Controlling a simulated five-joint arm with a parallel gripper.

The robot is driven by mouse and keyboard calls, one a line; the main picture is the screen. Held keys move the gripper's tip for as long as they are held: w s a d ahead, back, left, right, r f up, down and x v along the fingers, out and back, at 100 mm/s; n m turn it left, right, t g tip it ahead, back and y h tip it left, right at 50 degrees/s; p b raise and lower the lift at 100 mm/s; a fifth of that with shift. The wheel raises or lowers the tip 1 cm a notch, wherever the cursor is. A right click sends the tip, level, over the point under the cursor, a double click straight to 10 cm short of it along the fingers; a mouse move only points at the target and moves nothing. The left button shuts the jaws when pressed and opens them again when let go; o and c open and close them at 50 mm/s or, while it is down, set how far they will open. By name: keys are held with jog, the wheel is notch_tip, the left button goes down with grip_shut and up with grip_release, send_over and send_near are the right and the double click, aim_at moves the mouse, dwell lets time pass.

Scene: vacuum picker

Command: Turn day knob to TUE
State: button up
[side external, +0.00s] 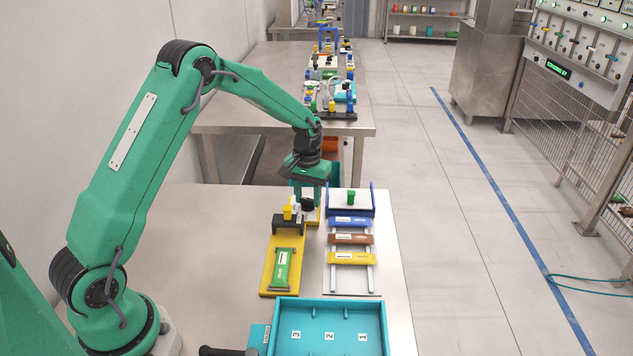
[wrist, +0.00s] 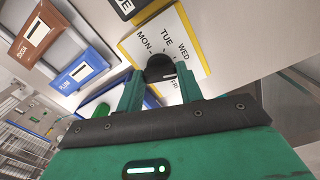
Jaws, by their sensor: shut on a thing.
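The day knob (wrist: 160,67) is black and round, on a white dial plate with a yellow edge (wrist: 190,22). The plate shows MON, TUE and WED above the knob and FRI below it. A small pale mark shows on the knob's lower right; I cannot tell exactly which day it indicates. My gripper (wrist: 160,80) has its two green fingers on either side of the knob and is shut on it. In the side external view, my gripper (side external: 308,200) points down at the dark knob (side external: 307,204), and the fingers partly cover the dial.
A yellow board with a green labelled piece (side external: 287,268) lies in front of the dial. To its right, a rack holds blue (side external: 350,222), brown (side external: 351,239) and yellow (side external: 352,258) labelled bars. A teal tray (side external: 376,303) numbered 1 to 3 sits nearest the camera.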

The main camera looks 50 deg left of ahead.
aim_at(308, 199)
jog(key=n, duration=1.2)
jog(key=shift+r+n, duration=0.1)
jog(key=shift+n, duration=0.3)
jog(key=o, duration=1)
jog(key=shift+r, duration=3.85)
